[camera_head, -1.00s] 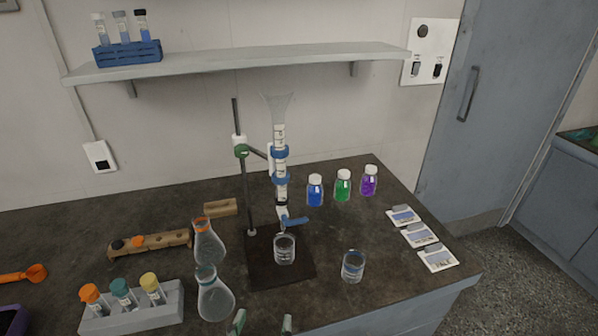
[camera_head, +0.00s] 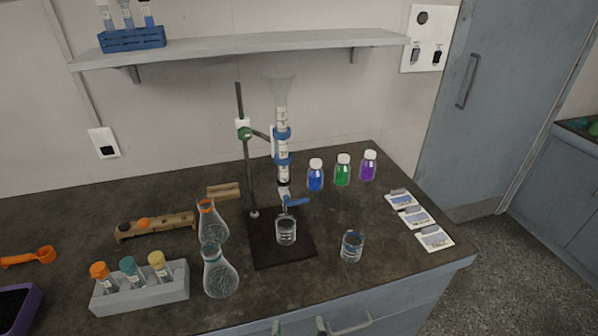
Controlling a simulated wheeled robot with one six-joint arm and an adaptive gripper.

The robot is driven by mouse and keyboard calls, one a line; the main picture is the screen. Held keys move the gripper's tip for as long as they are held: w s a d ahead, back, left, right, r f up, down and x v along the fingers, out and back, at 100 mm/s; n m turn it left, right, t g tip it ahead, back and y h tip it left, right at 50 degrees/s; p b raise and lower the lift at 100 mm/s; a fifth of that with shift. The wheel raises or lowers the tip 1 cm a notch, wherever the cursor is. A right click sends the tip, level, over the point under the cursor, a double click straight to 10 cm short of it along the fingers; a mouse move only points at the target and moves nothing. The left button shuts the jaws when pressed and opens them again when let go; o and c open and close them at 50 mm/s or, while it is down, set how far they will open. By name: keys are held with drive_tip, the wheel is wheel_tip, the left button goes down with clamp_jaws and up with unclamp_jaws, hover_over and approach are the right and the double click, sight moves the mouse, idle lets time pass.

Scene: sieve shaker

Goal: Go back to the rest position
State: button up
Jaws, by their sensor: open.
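My gripper (camera_head: 299,327) shows only its two fingertips at the bottom edge of the head view, in front of the bench. The fingertips are apart with nothing between them. The rest of the gripper and my arm are out of frame. The burette (camera_head: 282,145) is clamped upright on a stand (camera_head: 244,150) with a dark base plate (camera_head: 265,259). A small glass beaker (camera_head: 286,231) stands on the plate below the blue tap (camera_head: 297,201). A second beaker (camera_head: 352,246) stands to the right of the plate.
Two flasks (camera_head: 220,275) stand left of the plate. A grey rack (camera_head: 150,293) holds capped tubes. Three coloured bottles (camera_head: 342,171) and several cards (camera_head: 415,217) are at right. An orange scoop (camera_head: 35,257), purple tray (camera_head: 15,312), wooden block (camera_head: 165,226) and wall shelf (camera_head: 250,43) also show.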

drive_tip(key=s+d+f+n+y, duration=0.2)
drive_tip(key=s+d+f, duration=0.7)
drive_tip(key=s+d, duration=0.25)
drive_tip(key=s+d+r+m+h, duration=0.1)
drive_tip(key=s+d+r, duration=0.2)
drive_tip(key=s, duration=0.5)
drive_tip(key=s+d+r+m+t, duration=0.1)
drive_tip(key=s+d, duration=0.3)
drive_tip(key=s, duration=0.5)
drive_tip(key=shift+r+m+h, duration=0.4)
drive_tip(key=shift+r+m, duration=0.4)
drive_tip(key=shift+r, duration=0.1)
